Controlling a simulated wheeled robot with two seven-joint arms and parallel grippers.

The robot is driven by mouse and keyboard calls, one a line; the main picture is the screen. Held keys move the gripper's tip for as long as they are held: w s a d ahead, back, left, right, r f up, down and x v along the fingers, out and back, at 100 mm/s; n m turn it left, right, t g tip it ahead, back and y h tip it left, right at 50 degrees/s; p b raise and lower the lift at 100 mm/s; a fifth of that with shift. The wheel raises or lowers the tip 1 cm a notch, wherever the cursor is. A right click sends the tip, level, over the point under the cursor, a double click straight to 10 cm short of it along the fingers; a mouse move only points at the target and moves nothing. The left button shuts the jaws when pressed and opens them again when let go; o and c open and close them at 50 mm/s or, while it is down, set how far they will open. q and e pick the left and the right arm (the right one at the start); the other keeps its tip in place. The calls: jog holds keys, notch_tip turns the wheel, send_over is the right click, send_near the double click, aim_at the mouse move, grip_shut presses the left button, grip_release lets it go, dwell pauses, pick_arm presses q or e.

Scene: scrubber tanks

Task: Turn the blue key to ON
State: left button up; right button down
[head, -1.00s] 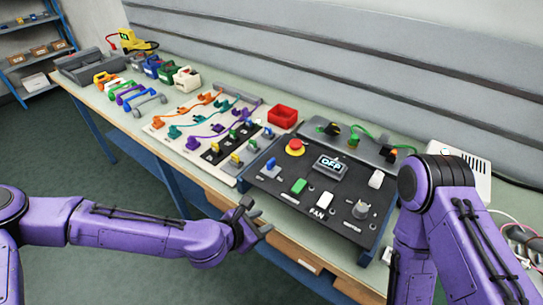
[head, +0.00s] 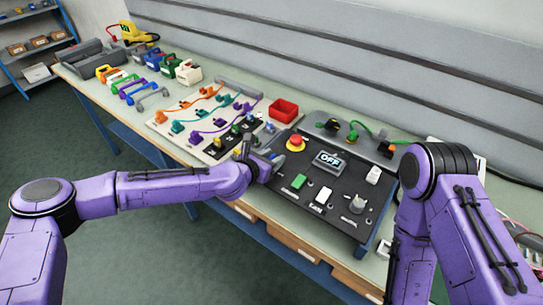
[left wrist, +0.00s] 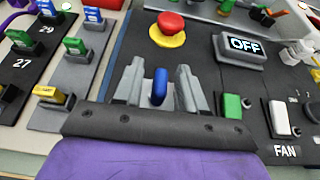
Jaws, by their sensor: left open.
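The blue key (left wrist: 160,86) stands upright between the two fingers of my left gripper (left wrist: 158,88) in the left wrist view. The fingers are open, one on each side of it, with a gap visible on both sides. In the head view my left gripper (head: 262,160) is at the left edge of the black control panel (head: 318,228) and largely hides the key. The display (head: 329,159) on the panel reads OFF. My right arm shows at the right of the head view, but its gripper is out of sight.
A red button on a yellow base (left wrist: 170,28) is just beyond the left gripper. A green switch (left wrist: 232,106) and a white FAN switch (left wrist: 280,118) lie to its right. Boards with small coloured keys (left wrist: 76,46) lie to its left. A red bin (head: 284,110) stands behind.

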pick_arm(q)
grip_shut()
